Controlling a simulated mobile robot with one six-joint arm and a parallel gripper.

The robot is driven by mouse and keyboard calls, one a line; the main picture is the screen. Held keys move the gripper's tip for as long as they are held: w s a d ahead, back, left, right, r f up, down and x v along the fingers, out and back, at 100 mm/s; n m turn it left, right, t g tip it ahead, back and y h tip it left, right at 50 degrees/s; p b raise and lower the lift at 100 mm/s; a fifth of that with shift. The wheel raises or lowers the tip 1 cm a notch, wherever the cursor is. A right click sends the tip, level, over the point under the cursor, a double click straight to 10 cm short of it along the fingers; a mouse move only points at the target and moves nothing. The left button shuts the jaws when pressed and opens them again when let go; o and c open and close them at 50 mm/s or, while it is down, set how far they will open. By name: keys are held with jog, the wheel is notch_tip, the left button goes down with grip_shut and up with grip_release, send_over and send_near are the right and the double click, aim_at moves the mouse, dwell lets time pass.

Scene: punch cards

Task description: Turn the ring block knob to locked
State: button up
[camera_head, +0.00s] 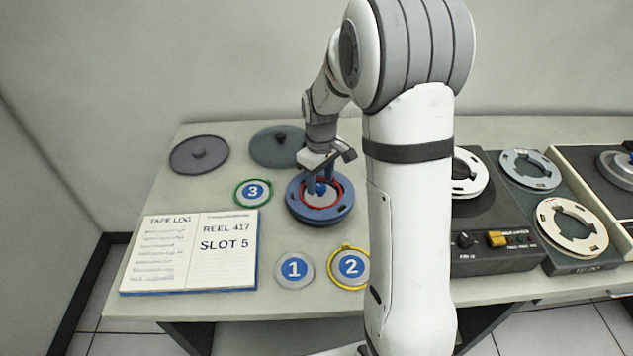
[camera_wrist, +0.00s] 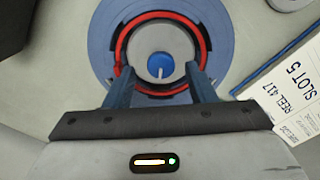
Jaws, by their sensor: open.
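The ring block (camera_head: 338,210) is a blue reel-like disc with a red ring around a grey centre, lying on the table; it also shows in the wrist view (camera_wrist: 100,45). Its blue knob (camera_wrist: 160,65) has a white pointer line that runs toward the gripper side. In the head view the knob (camera_head: 320,188) is partly hidden by the fingers. My gripper (camera_wrist: 160,78) is open above the block. Its two blue fingers stand apart on either side of the knob's near side, and neither visibly touches it. I cannot read any locked mark.
An open tape log book (camera_head: 190,250) lies left of the block. Numbered discs 1 (camera_head: 294,270), 2 (camera_head: 350,267) and 3 (camera_head: 253,192) lie around it. Two dark lids (camera_head: 199,154) are at the back left. A tape deck (camera_head: 500,250) stands to the right.

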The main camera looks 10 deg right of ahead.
jog(key=shift+f, duration=0.65)
